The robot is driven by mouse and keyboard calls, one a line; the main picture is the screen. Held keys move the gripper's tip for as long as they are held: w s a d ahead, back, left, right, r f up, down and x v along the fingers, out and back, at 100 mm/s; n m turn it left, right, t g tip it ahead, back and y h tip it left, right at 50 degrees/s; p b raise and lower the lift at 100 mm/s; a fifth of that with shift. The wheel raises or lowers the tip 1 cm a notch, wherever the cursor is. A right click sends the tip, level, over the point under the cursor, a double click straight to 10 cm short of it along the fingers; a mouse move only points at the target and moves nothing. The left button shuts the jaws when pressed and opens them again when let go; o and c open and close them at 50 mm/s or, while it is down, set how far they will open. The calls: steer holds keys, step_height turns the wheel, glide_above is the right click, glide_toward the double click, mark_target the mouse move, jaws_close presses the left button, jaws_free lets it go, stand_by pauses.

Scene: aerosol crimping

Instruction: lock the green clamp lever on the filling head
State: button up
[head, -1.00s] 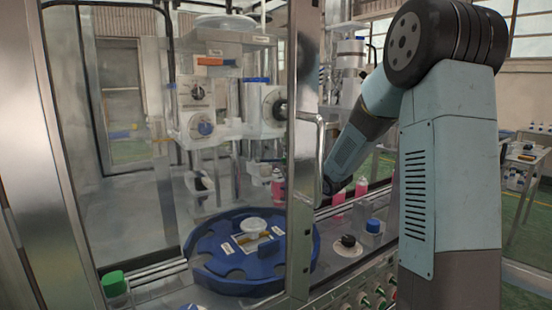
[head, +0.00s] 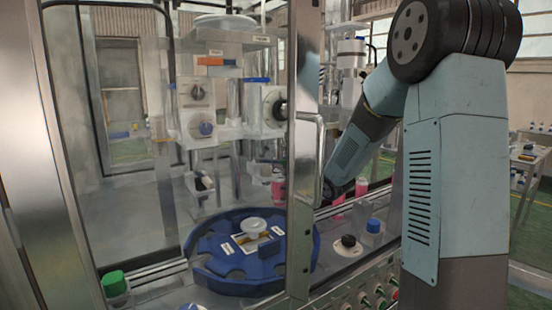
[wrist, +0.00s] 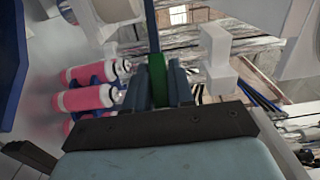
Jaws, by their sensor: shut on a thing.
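In the wrist view my gripper (wrist: 158,88) has its two blue-grey fingers closed on either side of an upright green lever (wrist: 157,72). The lever's top shows between the fingers; its lower part and pivot are hidden. A dark blue bar rises just beyond it. Pale machine parts (wrist: 215,55) stand close by on the right, and I cannot tell which part is the filling head. In the head view my arm reaches down and left behind the door post, and the lever and fingertips do not show there.
Pink bottles (wrist: 85,100) lie close to the left of my fingers in the wrist view. In the head view, a steel door post with a handle (head: 318,160) stands beside my forearm. A blue turntable (head: 215,268) sits inside the cabinet. A green cap (head: 114,283) is at lower left.

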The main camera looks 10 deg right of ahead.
steer(key=shift+s+a, duration=0.3)
steer(key=shift+s, duration=0.3)
steer(key=shift+s+a, duration=0.3)
steer(key=shift+s, duration=0.3)
steer(key=shift+s+a, duration=0.85)
steer(key=shift+s, duration=0.2)
steer(key=shift+a, duration=0.1)
steer(key=shift+s+a, duration=0.85)
steer(key=shift+a, duration=0.1)
